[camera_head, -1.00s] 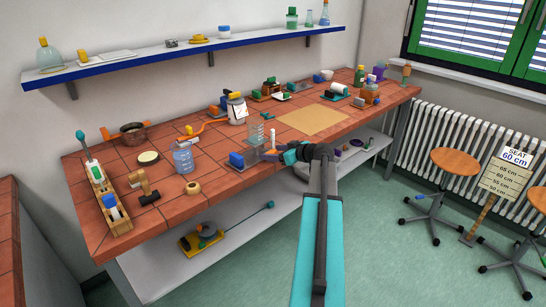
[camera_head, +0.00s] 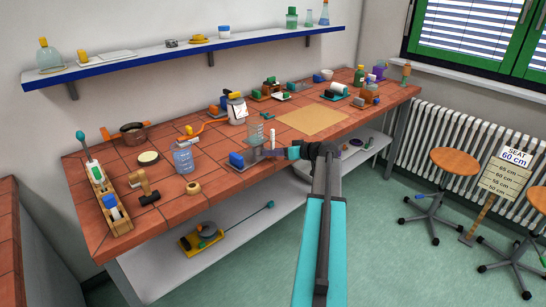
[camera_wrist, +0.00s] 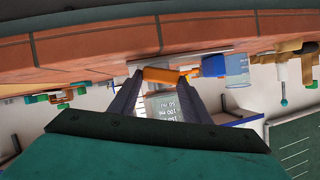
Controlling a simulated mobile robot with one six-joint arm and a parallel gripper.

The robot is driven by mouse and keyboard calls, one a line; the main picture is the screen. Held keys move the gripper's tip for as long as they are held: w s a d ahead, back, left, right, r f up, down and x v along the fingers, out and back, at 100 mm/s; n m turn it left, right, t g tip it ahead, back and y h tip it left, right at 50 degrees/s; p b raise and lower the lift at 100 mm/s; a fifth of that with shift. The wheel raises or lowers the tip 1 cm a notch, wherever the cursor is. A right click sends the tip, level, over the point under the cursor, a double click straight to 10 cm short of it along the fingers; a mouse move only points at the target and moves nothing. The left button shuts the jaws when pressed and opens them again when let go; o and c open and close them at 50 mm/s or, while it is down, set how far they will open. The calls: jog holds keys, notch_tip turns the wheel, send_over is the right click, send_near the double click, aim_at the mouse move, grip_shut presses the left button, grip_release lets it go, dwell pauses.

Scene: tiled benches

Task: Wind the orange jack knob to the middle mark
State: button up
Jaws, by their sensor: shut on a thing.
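The orange jack knob (camera_wrist: 161,75) shows between the two dark fingers of my gripper (camera_wrist: 160,83) in the wrist view. My gripper is shut on it. In the head view my gripper (camera_head: 277,152) reaches the right side of the jack, and the knob is hidden or too small to make out. A clear beaker (camera_head: 256,134) stands at the jack; its ml markings show upside down between my fingers in the wrist view (camera_wrist: 166,106). A thin pale upright (camera_head: 272,138) stands beside the beaker; its marks are too small to read.
A blue block (camera_head: 236,159) sits just left of the beaker. A blue-tinted clear container (camera_head: 183,158) stands further left on the tiled bench (camera_head: 222,184). A tan mat (camera_head: 312,121) lies behind my gripper. A lower shelf (camera_head: 160,270) runs under the bench.

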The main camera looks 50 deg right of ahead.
dwell(0.3)
jog(key=shift+d+f+m+y, duration=0.1)
jog(key=shift+d+m+y, duration=0.2)
jog(key=shift+m+y, duration=0.5)
jog(key=shift+a+m, duration=0.1)
jog(key=shift+m, duration=0.3)
jog(key=shift+d+f+m+t+y+p, duration=0.1)
jog(key=shift+m+t+y+p, duration=0.2)
jog(key=shift+m, duration=0.35)
jog(key=shift+d+f+m+t+y, duration=0.1)
jog(key=shift+m+y, duration=0.3)
jog(key=shift+m, duration=0.25)
